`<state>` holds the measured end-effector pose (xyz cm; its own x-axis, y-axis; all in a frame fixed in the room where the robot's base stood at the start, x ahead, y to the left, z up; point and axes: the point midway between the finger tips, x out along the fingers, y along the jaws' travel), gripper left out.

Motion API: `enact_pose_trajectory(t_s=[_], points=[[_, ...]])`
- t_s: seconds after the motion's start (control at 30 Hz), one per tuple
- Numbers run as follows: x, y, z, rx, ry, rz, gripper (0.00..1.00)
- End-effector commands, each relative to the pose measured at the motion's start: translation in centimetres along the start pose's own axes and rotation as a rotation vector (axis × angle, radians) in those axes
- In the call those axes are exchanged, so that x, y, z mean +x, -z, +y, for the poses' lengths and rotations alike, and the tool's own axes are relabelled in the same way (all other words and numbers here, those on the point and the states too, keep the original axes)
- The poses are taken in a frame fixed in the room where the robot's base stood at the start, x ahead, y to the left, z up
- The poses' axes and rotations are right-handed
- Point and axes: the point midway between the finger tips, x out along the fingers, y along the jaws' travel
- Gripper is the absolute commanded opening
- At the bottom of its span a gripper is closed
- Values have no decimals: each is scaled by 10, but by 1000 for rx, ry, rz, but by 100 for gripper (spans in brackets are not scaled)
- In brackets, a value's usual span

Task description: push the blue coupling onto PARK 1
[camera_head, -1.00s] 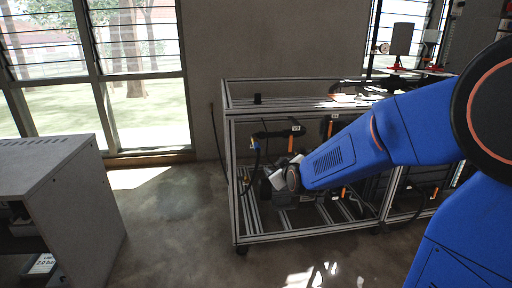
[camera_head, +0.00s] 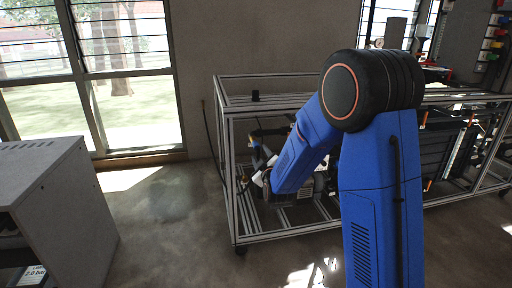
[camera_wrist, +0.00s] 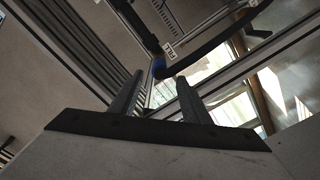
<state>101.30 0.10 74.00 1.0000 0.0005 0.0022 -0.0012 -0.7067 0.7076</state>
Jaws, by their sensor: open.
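The blue coupling (camera_wrist: 158,68) shows in the wrist view at the end of a dark hose or pipe, beyond and between my fingertips. My gripper (camera_wrist: 160,77) is open, with one dark finger on each side of that line of sight. I cannot tell whether either finger touches the coupling. In the head view my gripper (camera_head: 262,170) is inside the left end of the metal frame, partly hidden by my blue arm. A small white label (camera_wrist: 169,51) sits close to the coupling; its text is not clear. I cannot make out PARK 1 for certain.
The aluminium frame (camera_head: 236,205) surrounds my gripper with rails and posts. A dark hose (camera_head: 207,130) hangs at its left end. A grey cabinet (camera_head: 60,205) stands at the left. The floor (camera_head: 165,225) between cabinet and frame is clear.

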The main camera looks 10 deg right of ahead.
Motion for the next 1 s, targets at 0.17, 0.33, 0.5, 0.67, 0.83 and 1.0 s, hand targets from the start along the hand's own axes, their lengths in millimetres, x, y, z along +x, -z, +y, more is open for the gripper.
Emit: enact_pose_trajectory(t_s=[0.17, 0.33, 0.5, 0.67, 0.83, 1.0], points=[[21, 0, 0, 0, 1, -1, 43], [40, 0, 0, 0, 0, 0, 43], [58, -1, 0, 1, 0, -1, 43], [73, -1, 0, 1, 1, -2, 43], [82, 0, 0, 1, 1, -1, 43], [84, 0, 0, 1, 1, -1, 43]])
